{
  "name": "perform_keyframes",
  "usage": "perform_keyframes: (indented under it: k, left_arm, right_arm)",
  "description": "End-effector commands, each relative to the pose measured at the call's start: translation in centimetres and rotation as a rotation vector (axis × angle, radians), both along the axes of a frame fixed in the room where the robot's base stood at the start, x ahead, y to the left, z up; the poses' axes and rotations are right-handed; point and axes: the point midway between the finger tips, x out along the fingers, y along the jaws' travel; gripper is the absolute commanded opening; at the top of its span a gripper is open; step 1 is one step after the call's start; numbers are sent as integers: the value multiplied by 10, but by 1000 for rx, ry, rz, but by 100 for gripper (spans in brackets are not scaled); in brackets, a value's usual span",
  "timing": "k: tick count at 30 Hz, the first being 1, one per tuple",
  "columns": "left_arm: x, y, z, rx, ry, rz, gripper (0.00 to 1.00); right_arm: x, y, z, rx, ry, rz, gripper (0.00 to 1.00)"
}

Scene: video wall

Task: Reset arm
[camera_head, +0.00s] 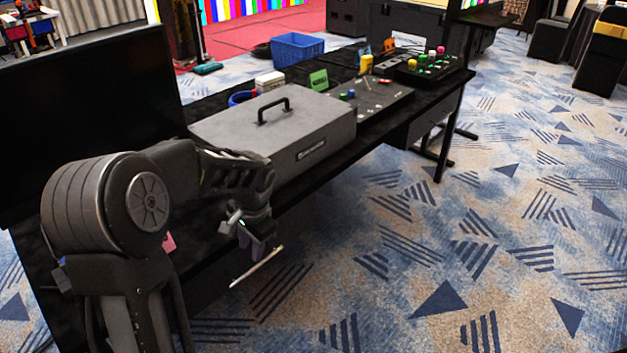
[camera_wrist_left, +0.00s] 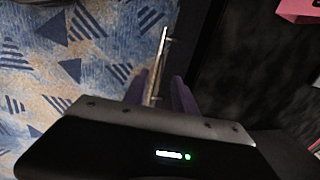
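My left arm comes in from the left in the head view, with the left gripper (camera_head: 251,245) out past the front edge of the table, over the carpet. Its purple fingers, also in the left wrist view (camera_wrist_left: 160,95), are close together around a thin pale rod (camera_head: 257,267). The rod (camera_wrist_left: 162,55) sticks out beyond the fingertips in the wrist view. The exact contact between fingers and rod is dark and hard to see. My right gripper is not in view.
A dark monitor (camera_head: 90,110) stands at left. Patterned carpet (camera_head: 480,220) at right is clear.

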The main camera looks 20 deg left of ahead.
Motion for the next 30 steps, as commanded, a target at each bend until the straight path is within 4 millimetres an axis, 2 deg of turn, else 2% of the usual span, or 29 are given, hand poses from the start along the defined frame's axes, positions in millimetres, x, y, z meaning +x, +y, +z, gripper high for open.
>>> perform_keyframes:
  k: [6,9,11,14,17,18,20,21,23,24,27,30]
  left_arm:
    - [4,0,0,-1,-18,10,33]
    - [19,-4,0,-16,-85,25,33]
    - [30,-13,-3,-43,-143,39,33]
    - [50,-51,-21,-129,-252,60,33]
    - [56,-111,-55,-253,-321,99,33]
    - [50,-138,-72,-306,-331,127,33]
    - [34,-178,-96,-383,-333,177,33]
    - [17,-202,-112,-427,-323,216,33]
    - [-15,-234,-132,-480,-293,278,33]
    - [-40,-253,-143,-506,-262,318,33]
    - [-101,-288,-160,-545,-174,391,33]
    - [-151,-311,-167,-561,-75,418,33]
  right_arm:
    - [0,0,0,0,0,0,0]
    - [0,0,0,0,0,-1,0]
    - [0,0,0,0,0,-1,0]
    - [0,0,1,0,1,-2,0]
    - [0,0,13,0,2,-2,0]
    - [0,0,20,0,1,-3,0]
    - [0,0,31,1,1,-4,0]
    - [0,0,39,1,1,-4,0]
    - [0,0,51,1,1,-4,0]
    - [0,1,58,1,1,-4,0]
    - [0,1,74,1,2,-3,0]
    - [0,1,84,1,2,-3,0]
